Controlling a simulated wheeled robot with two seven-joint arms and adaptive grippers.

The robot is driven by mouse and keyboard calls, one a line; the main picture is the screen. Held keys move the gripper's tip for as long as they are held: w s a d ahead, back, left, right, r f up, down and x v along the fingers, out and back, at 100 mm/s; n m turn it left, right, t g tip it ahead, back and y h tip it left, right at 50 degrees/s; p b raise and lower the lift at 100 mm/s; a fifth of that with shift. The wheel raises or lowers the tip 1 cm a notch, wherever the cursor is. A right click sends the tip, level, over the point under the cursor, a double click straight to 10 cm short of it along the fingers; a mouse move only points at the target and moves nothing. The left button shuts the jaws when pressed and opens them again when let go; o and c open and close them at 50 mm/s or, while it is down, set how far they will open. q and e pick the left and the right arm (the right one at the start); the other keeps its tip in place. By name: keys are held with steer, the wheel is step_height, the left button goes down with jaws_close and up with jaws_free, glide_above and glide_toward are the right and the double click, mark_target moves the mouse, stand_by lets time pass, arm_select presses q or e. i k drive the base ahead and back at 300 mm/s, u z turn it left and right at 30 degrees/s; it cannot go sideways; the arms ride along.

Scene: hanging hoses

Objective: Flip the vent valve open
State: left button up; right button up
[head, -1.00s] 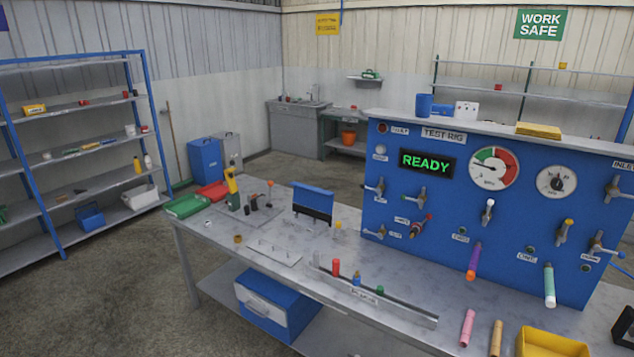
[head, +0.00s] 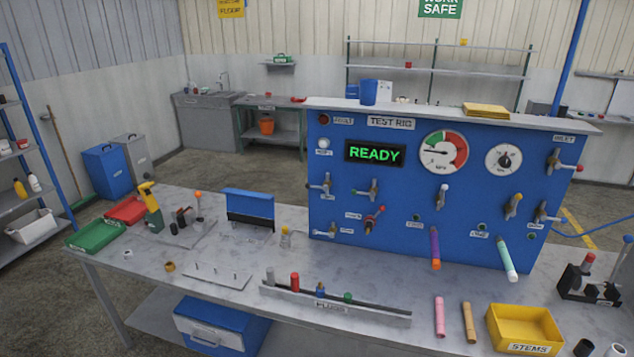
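A blue test rig panel (head: 400,150) stands on a grey workbench and carries several small valves with metal levers. Two are on its left edge, an upper one (head: 325,185) and a lower one (head: 324,232). A grey-handled valve (head: 373,189) and a red-tipped valve (head: 374,218) sit right of them. Others are a white-tipped valve (head: 441,195), a yellow-tipped valve (head: 513,207), a red-tipped valve (head: 563,163) at upper right and a valve (head: 545,213) below it. Most labels are too small to read, so I cannot tell which is the vent valve. Neither gripper is in view.
A green READY display (head: 375,154), a gauge (head: 444,152) and a dial (head: 503,161) are on the panel. Purple (head: 435,247) and white-green (head: 507,259) tubes hang in front. A plug rail (head: 335,303), pink and tan tubes and a yellow stems bin (head: 524,329) occupy the bench.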

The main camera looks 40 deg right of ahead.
mark_target(308, 185)
steer(key=z, duration=0.7)
steer(key=i, duration=0.75)
steer(key=u, duration=1.5)
steer(key=k, duration=1.1)
steer(key=z, duration=1.15)
